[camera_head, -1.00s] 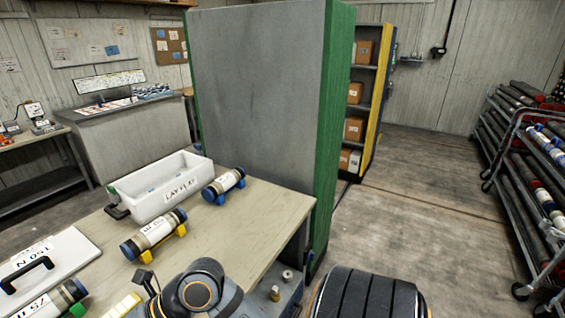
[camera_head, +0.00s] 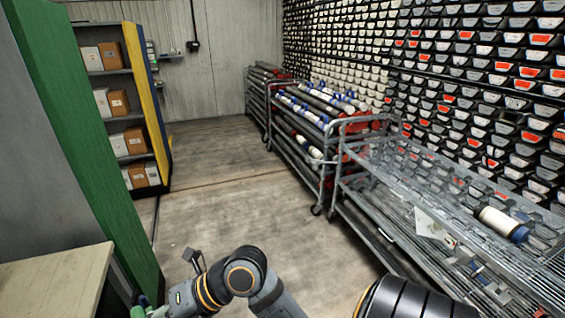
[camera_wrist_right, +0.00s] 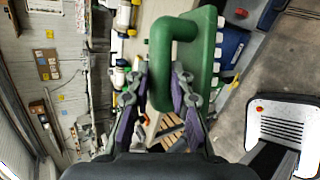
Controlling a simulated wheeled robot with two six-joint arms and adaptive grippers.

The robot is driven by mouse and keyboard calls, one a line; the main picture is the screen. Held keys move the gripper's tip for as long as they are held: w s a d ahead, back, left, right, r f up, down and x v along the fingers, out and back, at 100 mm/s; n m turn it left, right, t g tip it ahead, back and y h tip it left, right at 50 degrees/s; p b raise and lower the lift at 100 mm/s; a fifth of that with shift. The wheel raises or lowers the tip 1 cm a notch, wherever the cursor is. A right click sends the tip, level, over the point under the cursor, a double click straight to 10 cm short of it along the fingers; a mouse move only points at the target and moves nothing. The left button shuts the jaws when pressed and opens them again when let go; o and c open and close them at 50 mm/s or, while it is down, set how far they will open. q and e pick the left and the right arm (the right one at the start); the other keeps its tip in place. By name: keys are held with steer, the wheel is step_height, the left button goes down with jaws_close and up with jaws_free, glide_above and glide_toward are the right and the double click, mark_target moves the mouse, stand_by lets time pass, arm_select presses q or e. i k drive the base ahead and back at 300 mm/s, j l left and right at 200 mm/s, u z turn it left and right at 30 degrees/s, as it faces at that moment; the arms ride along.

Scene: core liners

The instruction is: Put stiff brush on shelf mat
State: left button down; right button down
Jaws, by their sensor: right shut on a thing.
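My right gripper (camera_wrist_right: 160,88) is shut on the handle of a green brush (camera_wrist_right: 206,48), seen in the right wrist view. The brush has a flat green block, a looped handle and a row of pale bristle tufts along its right side. In the head view a small green part of the brush (camera_head: 141,309) shows at the bottom left, beside the end of my arm. Most of the brush is cut off there. I cannot pick out the shelf mat in these views. My left gripper is not in view.
A grey cabinet with a green edge (camera_head: 85,140) stands close at the left, beside a bare table corner (camera_head: 60,280). Beyond it is a shelf unit with boxes (camera_head: 157,90). Wire carts (camera_head: 375,170) line the right, one holding a white tube (camera_head: 497,222). The floor between (camera_head: 220,200) is clear.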

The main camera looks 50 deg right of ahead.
mark_target(423, 231)
steer(key=i+l+z, duration=0.1)
steer(key=z, duration=0.35)
steer(key=i+l+z, duration=0.15)
steer(key=z, duration=0.25)
steer(key=i+l+z, duration=0.15)
steer(key=z, duration=0.3)
steer(key=i+z, duration=0.2)
steer(key=z, duration=0.25)
steer(key=i+z, duration=0.2)
steer(key=z, duration=0.25)
steer(key=i+z, duration=0.15)
steer(key=z, duration=0.25)
steer(key=i+j+z, duration=0.2)
steer(key=i+j, duration=0.35)
steer(key=i+j+z, duration=0.15)
steer(key=i+j, duration=0.35)
steer(key=j, duration=0.15)
steer(key=i+l, duration=0.2)
steer(key=i, duration=0.25)
steer(key=i+l, duration=0.2)
steer(key=i, duration=0.25)
